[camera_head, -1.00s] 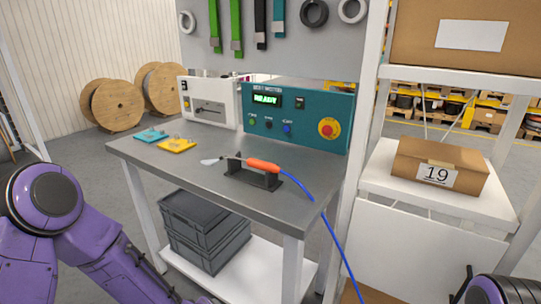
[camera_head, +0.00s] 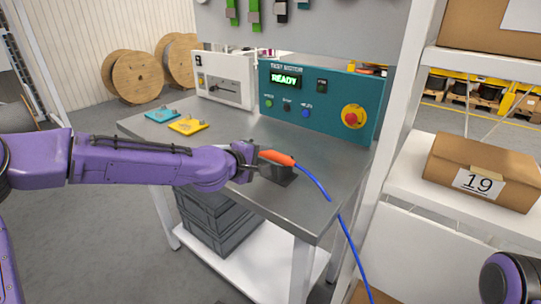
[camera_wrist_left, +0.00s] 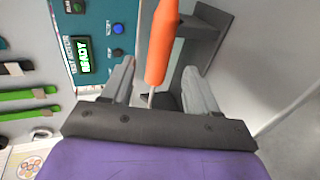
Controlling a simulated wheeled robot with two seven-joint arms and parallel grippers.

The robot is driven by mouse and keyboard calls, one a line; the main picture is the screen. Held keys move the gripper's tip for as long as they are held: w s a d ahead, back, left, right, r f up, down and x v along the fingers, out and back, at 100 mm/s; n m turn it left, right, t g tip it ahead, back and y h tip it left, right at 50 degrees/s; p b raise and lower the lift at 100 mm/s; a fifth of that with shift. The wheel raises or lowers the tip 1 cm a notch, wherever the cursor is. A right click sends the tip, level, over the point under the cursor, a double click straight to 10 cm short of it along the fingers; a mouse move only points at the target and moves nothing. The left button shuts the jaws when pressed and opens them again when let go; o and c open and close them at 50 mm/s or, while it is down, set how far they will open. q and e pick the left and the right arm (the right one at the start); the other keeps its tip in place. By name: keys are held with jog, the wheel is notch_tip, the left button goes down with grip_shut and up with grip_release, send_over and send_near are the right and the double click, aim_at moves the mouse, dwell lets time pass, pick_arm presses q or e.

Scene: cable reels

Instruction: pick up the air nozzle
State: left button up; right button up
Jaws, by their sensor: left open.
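The air nozzle (camera_head: 277,158) has an orange handle and a blue hose that hangs over the table's front edge. It rests on a dark stand (camera_head: 279,174) on the metal table. My left gripper (camera_head: 254,160) is at the nozzle's left end in the head view, hiding its tip. In the left wrist view the open fingers (camera_wrist_left: 158,90) stand on either side of the nozzle's thin metal tube, and the orange handle (camera_wrist_left: 162,42) extends ahead of them. I cannot tell that either finger touches it. My right gripper is not in view.
A teal test station (camera_head: 320,98) reading READY and a white machine (camera_head: 227,78) stand at the table's back. Teal (camera_head: 161,114) and yellow (camera_head: 188,126) plates lie on the left. A white shelf (camera_head: 404,176) with a box (camera_head: 482,172) marked 19 stands at right.

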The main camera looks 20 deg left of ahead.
aim_at(269, 155)
pick_arm(q)
jog(key=x, duration=0.6)
jog(key=shift+w+a, duration=0.1)
jog(key=shift+a, duration=0.3)
jog(key=shift+r, duration=0.15)
grip_shut()
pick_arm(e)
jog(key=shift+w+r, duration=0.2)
